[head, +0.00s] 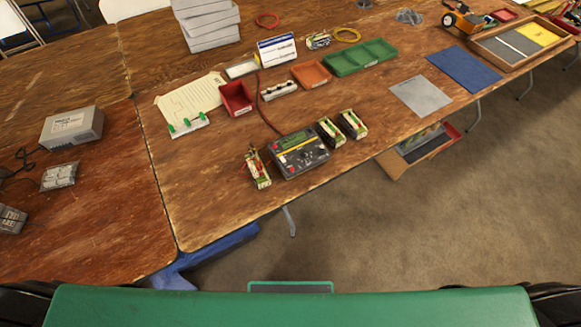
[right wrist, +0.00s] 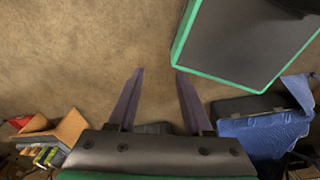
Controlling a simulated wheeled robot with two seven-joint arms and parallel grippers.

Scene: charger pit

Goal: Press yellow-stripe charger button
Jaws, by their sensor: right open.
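A dark grey charger (head: 299,154) with a yellow stripe across its front sits near the front edge of the wooden table. It has small red and green marks on top; I cannot make out which is the button. A battery-like pack (head: 257,169) stands at its left, and two similar packs (head: 331,132) (head: 353,124) stand at its right. My right gripper (right wrist: 158,72) is open and empty over the bare floor in the right wrist view, away from the charger. Neither gripper shows in the head view.
Behind the charger are a red bin (head: 236,98), an orange tray (head: 311,74) and a green tray (head: 360,57). A grey box (head: 72,127) stands on the left table. The tabletop (head: 215,200) before the charger's left is clear.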

